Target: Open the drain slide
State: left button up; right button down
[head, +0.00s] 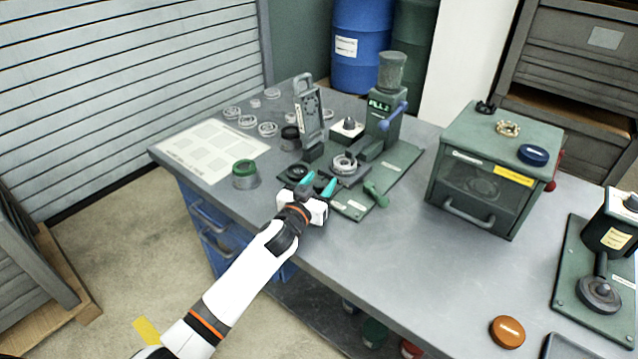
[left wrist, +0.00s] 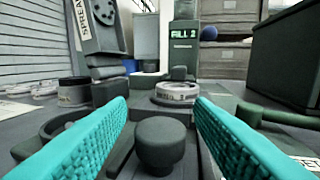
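A dark round knob (left wrist: 160,143) stands on a dark slide-like piece in the left wrist view; I cannot tell for sure that this is the drain slide. My left gripper (head: 318,184) is open, with its teal fingers (left wrist: 160,110) on either side of the knob and a gap visible on both sides. In the head view the knob is hard to make out by the fingers. A metal ring part (head: 344,163) sits just beyond, also in the left wrist view (left wrist: 176,93). My right gripper is not in view.
A green handle (head: 376,194) lies close right of the gripper. The grey bench (head: 370,260) is clear in front.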

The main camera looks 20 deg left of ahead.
pick_arm(q)
jog(key=s, duration=0.4)
jog(key=s+a, duration=0.1)
jog(key=s, duration=0.3)
jog(key=s+b, duration=0.1)
jog(key=s, duration=0.3)
jog(key=shift+a, duration=0.25)
